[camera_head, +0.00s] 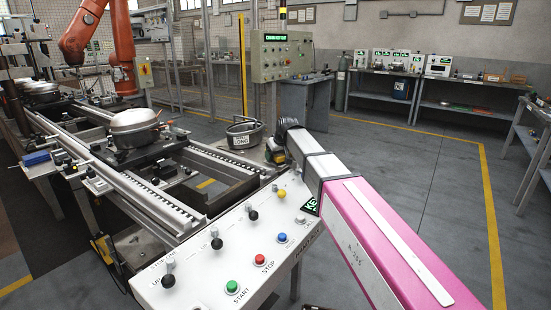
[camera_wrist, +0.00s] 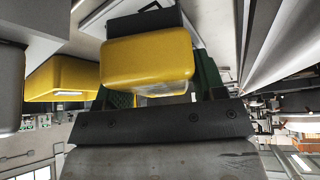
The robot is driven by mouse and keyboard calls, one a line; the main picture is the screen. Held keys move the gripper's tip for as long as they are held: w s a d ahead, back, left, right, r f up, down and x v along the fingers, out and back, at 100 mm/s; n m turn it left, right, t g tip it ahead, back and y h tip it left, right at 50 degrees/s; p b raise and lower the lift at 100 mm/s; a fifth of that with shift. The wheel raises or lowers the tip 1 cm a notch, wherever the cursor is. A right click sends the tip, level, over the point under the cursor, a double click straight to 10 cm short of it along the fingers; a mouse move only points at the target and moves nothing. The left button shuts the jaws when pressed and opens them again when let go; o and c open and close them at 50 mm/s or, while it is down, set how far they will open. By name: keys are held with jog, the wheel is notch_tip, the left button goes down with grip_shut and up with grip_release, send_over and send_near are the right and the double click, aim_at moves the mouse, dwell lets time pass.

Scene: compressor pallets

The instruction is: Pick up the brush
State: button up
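I cannot make out a brush for certain in either view. A small blue object (camera_head: 36,158) lies on a side ledge at the left of the conveyor in the head view, too small to identify. In the wrist view, yellow blocks (camera_wrist: 148,62) fill the upper left close to the camera, with dark green material behind. I see nothing clearly held, and the finger gap is unclear.
A control panel (camera_head: 195,275) with coloured buttons stands in front. The conveyor (camera_head: 165,200) carries a silver compressor (camera_head: 134,128) on a pallet. An orange robot arm (camera_head: 85,38) stands behind it. Benches (camera_head: 470,108) line the back right. The floor (camera_head: 400,165) between is clear.

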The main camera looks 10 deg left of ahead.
jog(key=c, duration=0.6)
jog(key=shift+c, duration=0.2)
jog(key=shift+r, duration=0.45)
notch_tip(320, 180, up, 4)
jog(key=shift+f, duration=0.1)
jog(key=s+a+r, duration=0.5)
jog(key=s+r, duration=0.1)
jog(key=s, duration=0.4)
jog(key=shift+s+a+r, duration=0.15)
jog(key=shift+a+r, duration=0.05)
jog(key=shift+r, duration=0.2)
